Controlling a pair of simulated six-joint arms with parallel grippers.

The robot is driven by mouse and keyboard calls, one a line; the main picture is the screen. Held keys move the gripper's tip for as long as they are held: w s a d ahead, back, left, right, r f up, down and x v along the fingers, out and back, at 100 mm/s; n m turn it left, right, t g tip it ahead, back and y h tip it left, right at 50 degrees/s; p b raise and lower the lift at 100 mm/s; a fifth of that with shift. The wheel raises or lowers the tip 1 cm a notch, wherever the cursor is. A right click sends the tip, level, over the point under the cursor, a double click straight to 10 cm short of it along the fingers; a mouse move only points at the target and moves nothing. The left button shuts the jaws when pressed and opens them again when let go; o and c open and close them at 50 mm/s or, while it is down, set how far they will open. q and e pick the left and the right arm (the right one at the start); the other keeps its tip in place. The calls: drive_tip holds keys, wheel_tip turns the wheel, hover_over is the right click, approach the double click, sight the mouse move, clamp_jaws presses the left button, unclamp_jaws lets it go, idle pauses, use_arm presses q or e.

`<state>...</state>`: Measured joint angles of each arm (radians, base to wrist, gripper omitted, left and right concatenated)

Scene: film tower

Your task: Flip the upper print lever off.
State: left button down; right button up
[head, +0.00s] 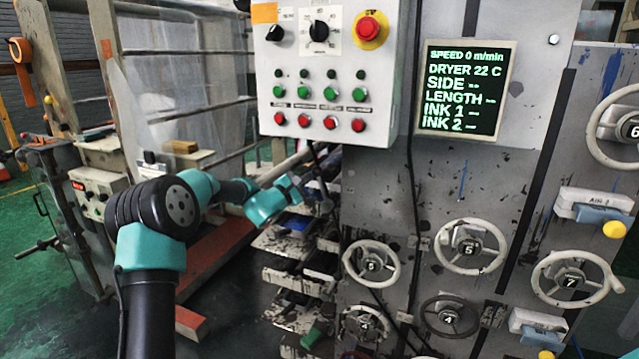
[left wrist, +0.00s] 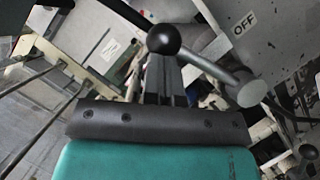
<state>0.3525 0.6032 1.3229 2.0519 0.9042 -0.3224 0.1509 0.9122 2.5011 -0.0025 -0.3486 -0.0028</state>
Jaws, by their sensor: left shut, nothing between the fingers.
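The print lever is a grey rod (left wrist: 212,70) with a black ball knob (left wrist: 163,35), seen close up in the left wrist view. The rod slants from the ball down right to a round grey pivot. An OFF label (left wrist: 245,24) is on the panel to the upper right of the lever. My left gripper (left wrist: 166,72) is shut and empty, its fingertips at the ball knob; I cannot tell whether they touch. In the head view my left gripper (head: 312,192) is small, at the left edge of the machine panel. My right gripper is not in view.
A control box (head: 330,75) with buttons hangs above the left arm. A display (head: 465,88) is to its right. Several handwheels (head: 470,246) stick out from the panel. A red step (head: 215,250) and racks of trays lie below and beside the arm.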

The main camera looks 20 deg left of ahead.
use_arm(q)
drive_tip(key=d+r+m+g, duration=0.1)
drive_tip(key=d+m+g, duration=0.2)
drive_tip(key=d+m, duration=0.4)
drive_tip(key=shift+d+r+m+g, duration=0.3)
drive_tip(key=shift+d+m, duration=0.1)
drive_tip(key=shift+m, duration=0.3)
drive_tip(key=w+a+v, duration=0.1)
drive_tip(key=a+v, duration=0.1)
drive_tip(key=v, duration=1)
drive_tip(key=shift+s+a, duration=0.25)
drive_tip(key=shift+a, duration=0.25)
drive_tip(key=shift+f, duration=0.1)
